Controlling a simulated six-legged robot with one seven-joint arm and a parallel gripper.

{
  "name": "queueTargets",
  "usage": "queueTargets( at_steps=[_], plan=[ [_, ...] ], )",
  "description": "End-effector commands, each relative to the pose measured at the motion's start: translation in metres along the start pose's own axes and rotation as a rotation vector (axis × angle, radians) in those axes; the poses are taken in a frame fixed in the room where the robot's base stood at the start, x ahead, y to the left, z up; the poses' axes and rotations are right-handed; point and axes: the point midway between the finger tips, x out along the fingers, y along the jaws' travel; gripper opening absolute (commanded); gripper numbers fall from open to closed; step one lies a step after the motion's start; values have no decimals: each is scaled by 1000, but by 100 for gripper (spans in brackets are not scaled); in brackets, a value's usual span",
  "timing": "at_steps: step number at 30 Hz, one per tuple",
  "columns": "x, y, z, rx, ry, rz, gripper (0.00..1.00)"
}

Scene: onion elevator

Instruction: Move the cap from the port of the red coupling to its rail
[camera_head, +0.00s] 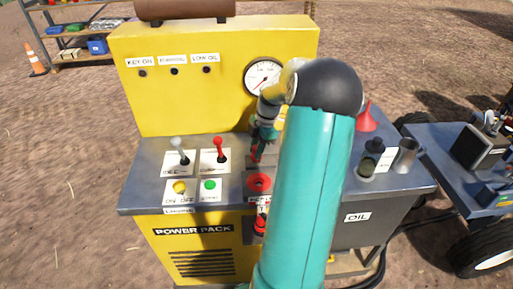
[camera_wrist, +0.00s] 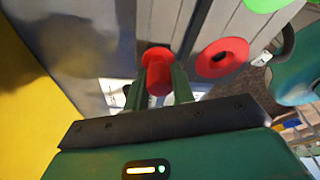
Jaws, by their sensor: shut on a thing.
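My gripper (camera_head: 258,148) is over the grey top of the yellow power pack, just behind the red coupling (camera_head: 258,182). In the wrist view my gripper (camera_wrist: 158,88) is shut on the red cap (camera_wrist: 157,72), which sits between its two green fingers. The coupling (camera_wrist: 222,58) shows there as a red ring with a dark, uncovered port, right of the cap and apart from it. I cannot make out the rail clearly, nor tell whether the cap touches the surface behind it.
A red-knobbed lever (camera_head: 218,143) and a grey-knobbed lever (camera_head: 178,144) stand left of my gripper. The yellow panel (camera_head: 190,100) with a gauge (camera_head: 263,77) rises behind. A dark bottle (camera_head: 372,158) and metal cup (camera_head: 405,155) stand at the right. My arm hides the middle right.

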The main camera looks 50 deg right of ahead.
Motion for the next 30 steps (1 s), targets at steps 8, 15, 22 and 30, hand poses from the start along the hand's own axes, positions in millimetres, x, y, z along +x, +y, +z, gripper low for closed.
queueTargets(
  at_steps=[8, 15, 22, 30],
  plan=[
    [4, 0, 1, 0, 0, -1, 3],
    [4, 0, 1, 0, 0, 0, 3],
    [6, 0, 1, 0, 1, -1, 3],
    [10, 0, 2, 0, 0, 0, 3]
  ],
)
